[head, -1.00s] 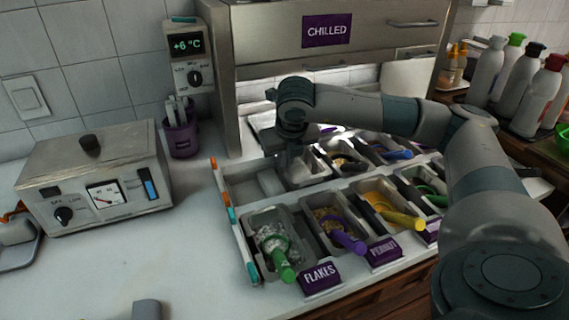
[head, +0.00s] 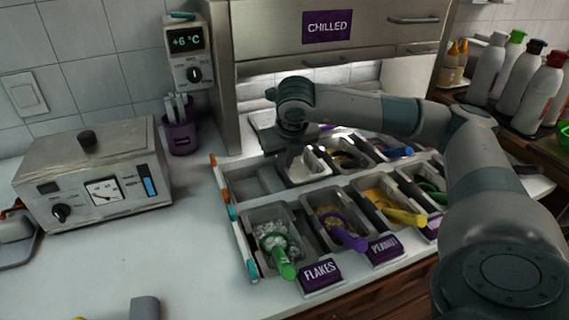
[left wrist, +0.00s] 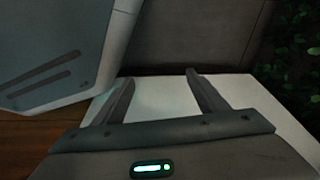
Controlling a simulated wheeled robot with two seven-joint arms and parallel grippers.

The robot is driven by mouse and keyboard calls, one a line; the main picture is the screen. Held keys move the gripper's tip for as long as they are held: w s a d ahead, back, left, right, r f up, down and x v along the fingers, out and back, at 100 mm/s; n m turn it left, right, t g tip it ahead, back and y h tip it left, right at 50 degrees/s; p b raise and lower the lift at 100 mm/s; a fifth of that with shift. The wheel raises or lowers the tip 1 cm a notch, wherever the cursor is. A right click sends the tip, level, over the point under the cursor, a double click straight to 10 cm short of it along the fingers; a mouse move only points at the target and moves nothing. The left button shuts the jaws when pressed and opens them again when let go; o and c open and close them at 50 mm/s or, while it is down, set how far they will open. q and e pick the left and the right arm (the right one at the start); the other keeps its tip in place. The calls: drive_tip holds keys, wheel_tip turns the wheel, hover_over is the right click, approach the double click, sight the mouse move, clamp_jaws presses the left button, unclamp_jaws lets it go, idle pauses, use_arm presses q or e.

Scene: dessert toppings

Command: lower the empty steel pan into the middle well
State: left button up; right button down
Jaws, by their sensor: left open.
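The steel pan (head: 308,170) is pale and looks empty inside.
An empty well (head: 248,186) is at the back left. The front row holds pans of toppings with green (head: 281,258), purple (head: 347,238) and yellow (head: 403,216) handles. A warmer box (head: 95,180) stands left, a chilled cabinet (head: 330,50) behind.

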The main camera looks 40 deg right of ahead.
drive_tip(key=shift+b, duration=0.3)
idle(0.5)
drive_tip(key=shift+f+b, duration=0.75)
drive_tip(key=shift+b, duration=0.2)
drive_tip(key=shift+b, duration=0.3)
idle(0.9)
drive_tip(key=c, duration=1.5)
unclamp_jaws()
drive_tip(key=shift+c, duration=0.2)
drive_tip(key=shift+r, duration=0.1)
